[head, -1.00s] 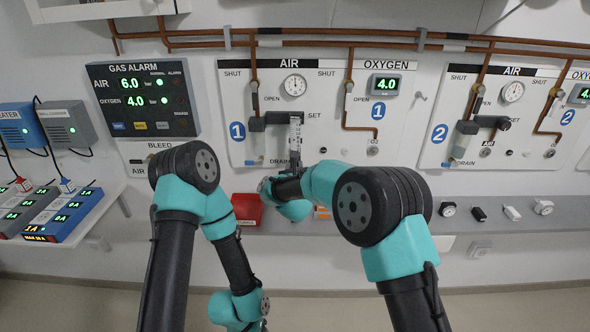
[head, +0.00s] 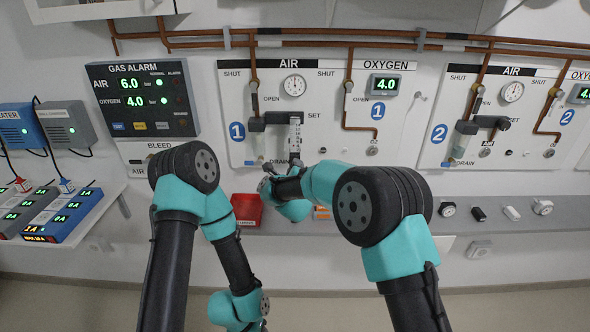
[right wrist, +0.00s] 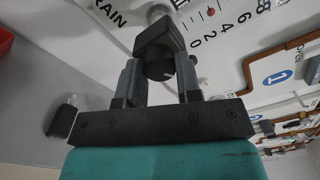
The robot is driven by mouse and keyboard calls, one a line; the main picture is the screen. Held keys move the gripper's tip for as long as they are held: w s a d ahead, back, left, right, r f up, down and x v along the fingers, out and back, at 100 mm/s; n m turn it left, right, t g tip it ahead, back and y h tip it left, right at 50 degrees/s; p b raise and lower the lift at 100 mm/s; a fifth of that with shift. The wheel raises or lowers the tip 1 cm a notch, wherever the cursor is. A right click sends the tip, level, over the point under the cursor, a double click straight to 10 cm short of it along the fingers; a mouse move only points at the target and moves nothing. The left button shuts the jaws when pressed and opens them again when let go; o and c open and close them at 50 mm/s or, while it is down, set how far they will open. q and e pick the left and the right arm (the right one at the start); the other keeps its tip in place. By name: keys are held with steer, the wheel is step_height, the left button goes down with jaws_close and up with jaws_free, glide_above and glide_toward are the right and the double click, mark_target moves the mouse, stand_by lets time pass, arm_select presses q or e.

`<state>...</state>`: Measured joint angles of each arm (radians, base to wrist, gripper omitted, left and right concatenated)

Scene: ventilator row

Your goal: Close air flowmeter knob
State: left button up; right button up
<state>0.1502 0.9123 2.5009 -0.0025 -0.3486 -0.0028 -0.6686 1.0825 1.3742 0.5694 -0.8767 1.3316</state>
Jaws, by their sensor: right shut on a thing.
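In the head view my right wrist covers the knob and fingers below the flowmeter. My left arm is folded low at the left; its gripper is not in view.
A red bin (head: 247,209) is on the ledge just left of my right wrist. Several small fittings, including a round one (head: 447,209), line the ledge at right. Panel 2 has another air gauge (head: 513,91). Blue-based devices (head: 62,215) stand at far left.

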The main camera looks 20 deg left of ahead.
steer(key=n, duration=1.1)
steer(key=shift+r, duration=0.1)
stand_by(0.5)
steer(key=o, duration=0.9)
steer(key=shift+o, duration=0.2)
steer(key=shift+s, duration=0.1)
steer(key=v, duration=1.7)
